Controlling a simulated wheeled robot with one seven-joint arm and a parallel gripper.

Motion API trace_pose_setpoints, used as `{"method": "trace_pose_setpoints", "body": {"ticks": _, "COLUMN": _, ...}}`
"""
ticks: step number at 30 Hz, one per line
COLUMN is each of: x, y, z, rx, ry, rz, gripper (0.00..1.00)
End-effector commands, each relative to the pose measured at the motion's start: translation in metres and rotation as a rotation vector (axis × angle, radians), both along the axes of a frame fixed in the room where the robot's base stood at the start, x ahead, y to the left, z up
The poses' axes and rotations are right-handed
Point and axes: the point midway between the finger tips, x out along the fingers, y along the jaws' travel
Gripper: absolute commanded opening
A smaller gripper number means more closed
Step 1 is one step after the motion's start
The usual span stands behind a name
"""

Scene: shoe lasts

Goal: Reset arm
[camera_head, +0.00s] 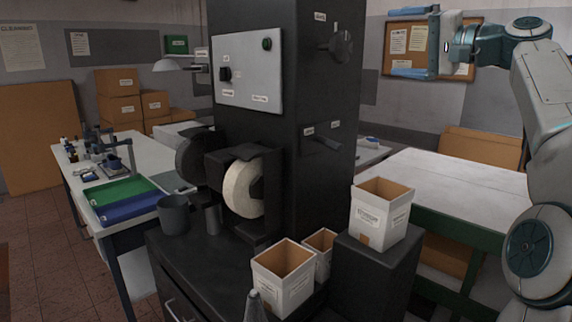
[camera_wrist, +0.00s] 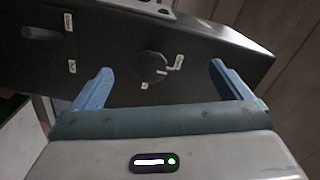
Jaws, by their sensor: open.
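My gripper (camera_head: 410,41) is raised at the upper right of the head view, in front of the wall and its notice board, with its two blue fingers spread apart. In the wrist view my gripper (camera_wrist: 165,88) shows its blue fingers wide apart with nothing between them. Beyond the fingers is the dark side of the machine (camera_wrist: 205,60) with a round black knob (camera_wrist: 151,66). The fingers look apart from the knob. My arm is bent up along the right edge of the head view.
The tall black machine (camera_head: 330,90) stands at the centre. Open white boxes (camera_head: 283,285) stand on its base, and another white box (camera_head: 380,220) stands on a black block. A white-topped table (camera_head: 460,190) on the right looks clear. A bench (camera_head: 150,165) with trays is at left.

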Motion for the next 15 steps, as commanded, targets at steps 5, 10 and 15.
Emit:
{"method": "trace_pose_setpoints", "body": {"ticks": 5, "x": 0.007, "y": 0.017, "z": -0.019, "rx": -0.053, "ry": 0.048, "rz": -0.011, "gripper": 0.98}}
{"method": "trace_pose_setpoints", "body": {"ticks": 10, "x": 0.012, "y": 0.036, "z": -0.044, "rx": -0.121, "ry": 0.108, "rz": -0.025, "gripper": 0.98}}
{"method": "trace_pose_setpoints", "body": {"ticks": 15, "x": 0.014, "y": 0.065, "z": -0.077, "rx": -0.209, "ry": 0.177, "rz": -0.031, "gripper": 0.98}}
